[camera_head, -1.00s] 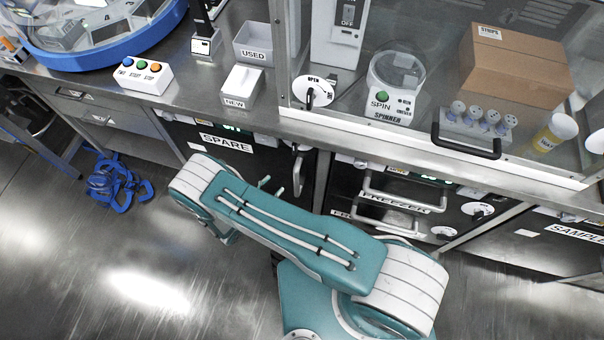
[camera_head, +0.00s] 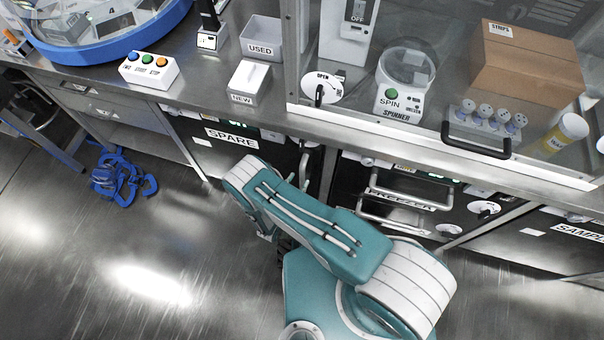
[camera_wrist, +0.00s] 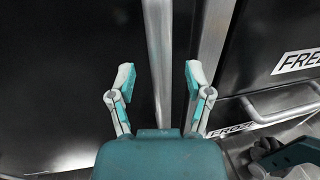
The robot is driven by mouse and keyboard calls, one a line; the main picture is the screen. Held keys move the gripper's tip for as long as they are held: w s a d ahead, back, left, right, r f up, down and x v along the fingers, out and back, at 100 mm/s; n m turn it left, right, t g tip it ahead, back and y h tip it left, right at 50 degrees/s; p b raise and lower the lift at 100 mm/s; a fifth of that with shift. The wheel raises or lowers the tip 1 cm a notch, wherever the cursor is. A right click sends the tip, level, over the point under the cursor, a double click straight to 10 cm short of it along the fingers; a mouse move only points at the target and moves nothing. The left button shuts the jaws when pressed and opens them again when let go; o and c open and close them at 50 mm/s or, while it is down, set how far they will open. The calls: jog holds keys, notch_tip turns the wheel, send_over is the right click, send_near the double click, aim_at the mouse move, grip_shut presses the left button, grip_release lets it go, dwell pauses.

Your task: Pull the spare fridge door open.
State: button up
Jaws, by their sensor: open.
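The spare fridge door (camera_head: 220,160) is a black panel under the counter with a SPARE label, and it looks closed. Its upright handle (camera_head: 303,163) is on the door's right side, its lower part hidden behind my arm. In the wrist view the dark door (camera_wrist: 60,70) fills the left, and the grey handle bar (camera_wrist: 158,50) runs down between my fingertips. My gripper (camera_wrist: 158,80) is open, one finger on each side of the bar, with a gap to both.
The freezer drawers (camera_head: 400,200) with bar handles are just right of the spare fridge, past a metal post (camera_wrist: 212,40). Blue straps (camera_head: 118,178) lie on the floor at left. The counter (camera_head: 200,100) overhangs the fridges. The floor at front left is clear.

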jog(key=shift+x, duration=1.4)
grip_shut()
jog(key=shift+s, duration=0.1)
